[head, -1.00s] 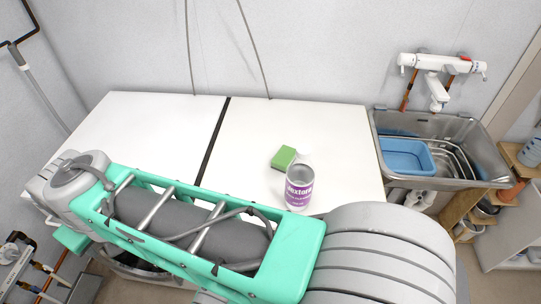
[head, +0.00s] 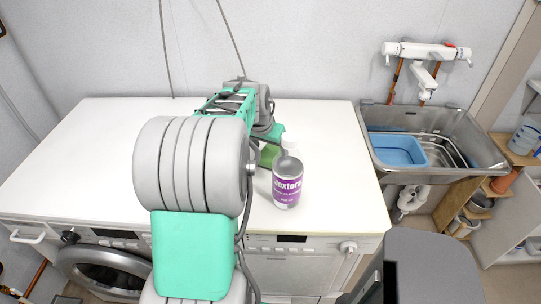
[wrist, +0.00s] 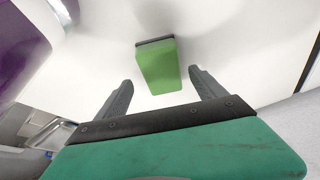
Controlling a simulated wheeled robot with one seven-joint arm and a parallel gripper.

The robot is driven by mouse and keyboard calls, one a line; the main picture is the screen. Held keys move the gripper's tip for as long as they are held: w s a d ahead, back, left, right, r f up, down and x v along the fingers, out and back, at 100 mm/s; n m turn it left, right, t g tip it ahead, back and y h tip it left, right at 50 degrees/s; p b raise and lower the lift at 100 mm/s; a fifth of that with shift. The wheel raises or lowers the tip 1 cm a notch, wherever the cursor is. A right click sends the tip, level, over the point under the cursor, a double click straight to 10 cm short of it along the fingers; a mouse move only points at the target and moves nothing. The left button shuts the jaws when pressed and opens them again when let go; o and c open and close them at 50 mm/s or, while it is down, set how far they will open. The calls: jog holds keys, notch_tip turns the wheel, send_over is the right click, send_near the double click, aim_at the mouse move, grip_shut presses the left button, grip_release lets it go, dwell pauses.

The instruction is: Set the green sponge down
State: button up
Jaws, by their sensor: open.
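The green sponge (head: 269,154) lies on the white worktop (head: 325,130), just behind and left of a white bottle with a purple label (head: 287,176). My arm partly hides the sponge in the head view. In the wrist view the sponge (wrist: 158,67), with a dark layer along one end, shows whole, beyond and between my fingertips. My gripper (wrist: 160,76) is open, with a finger to each side and nothing held. Whether a finger touches the sponge I cannot tell; gaps show on both sides.
The bottle, purple in the wrist view (wrist: 22,45), stands close beside my gripper. A steel sink (head: 470,135) with a blue basin (head: 397,150) is on the right. The worktop's left part (head: 90,150) is clear. A washing machine (head: 105,265) stands below.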

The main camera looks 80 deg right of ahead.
aim_at(270, 152)
jog(key=x, duration=0.3)
jog(key=shift+w+d+f, duration=0.15)
jog(key=shift+f, duration=0.05)
jog(key=shift+f, duration=0.15)
jog(key=shift+c, duration=0.3)
